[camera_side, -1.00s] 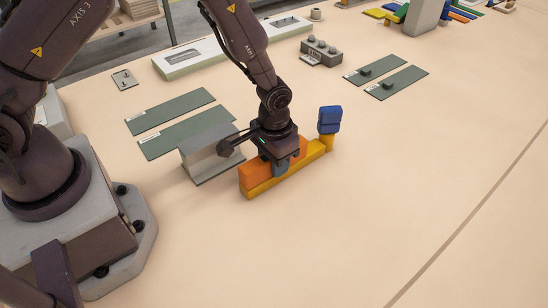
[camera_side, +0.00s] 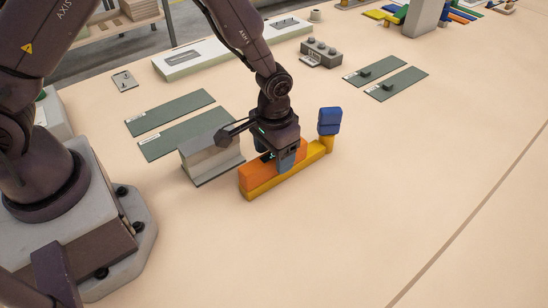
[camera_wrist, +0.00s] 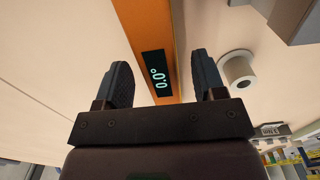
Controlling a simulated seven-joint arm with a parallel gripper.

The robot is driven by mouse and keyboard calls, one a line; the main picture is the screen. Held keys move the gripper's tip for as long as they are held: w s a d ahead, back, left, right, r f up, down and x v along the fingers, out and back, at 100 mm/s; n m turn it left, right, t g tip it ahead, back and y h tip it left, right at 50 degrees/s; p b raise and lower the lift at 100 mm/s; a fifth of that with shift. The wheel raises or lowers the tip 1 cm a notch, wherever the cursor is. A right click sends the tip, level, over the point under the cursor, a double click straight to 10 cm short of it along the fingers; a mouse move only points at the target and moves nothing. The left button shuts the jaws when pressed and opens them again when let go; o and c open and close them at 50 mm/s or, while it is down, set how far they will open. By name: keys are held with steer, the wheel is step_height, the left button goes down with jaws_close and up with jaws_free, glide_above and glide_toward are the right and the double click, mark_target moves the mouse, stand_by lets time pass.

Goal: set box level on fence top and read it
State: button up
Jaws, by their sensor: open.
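The orange box level (camera_side: 257,177) lies lengthwise along the yellow fence (camera_side: 262,190), seemingly flat along it; their exact contact is partly hidden by my gripper. In the wrist view, the level's orange body (camera_wrist: 150,22) carries a dark display (camera_wrist: 154,76) that reads 0.0°. My gripper (camera_side: 283,166) is above the level, with its fingers around its middle in the side view. In the wrist view, my gripper (camera_wrist: 160,80) is open, with one finger on each side of the display and visible gaps.
A grey flanged block (camera_side: 211,158) stands close left of the fence. A blue block (camera_side: 329,120) sits on a yellow post at its right end. Green plates (camera_side: 185,132) lie behind. The tabletop in front and to the right is clear.

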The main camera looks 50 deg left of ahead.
steer(key=shift+r, duration=2.6)
steer(key=shift+s, duration=0.1)
steer(key=s, duration=0.2)
steer(key=s+r+g, duration=0.1)
steer(key=shift+a+m, duration=0.4)
steer(key=s+a+r+t, duration=0.3)
steer(key=s+r, duration=0.4)
steer(key=r, duration=0.4)
steer(key=s+a+r+t, duration=0.3)
steer(key=s+r, duration=0.4)
steer(key=r, duration=0.5)
steer(key=shift+s+a+n+t, duration=0.3)
steer(key=shift+s+a+n, duration=0.1)
steer(key=shift+a, duration=0.2)
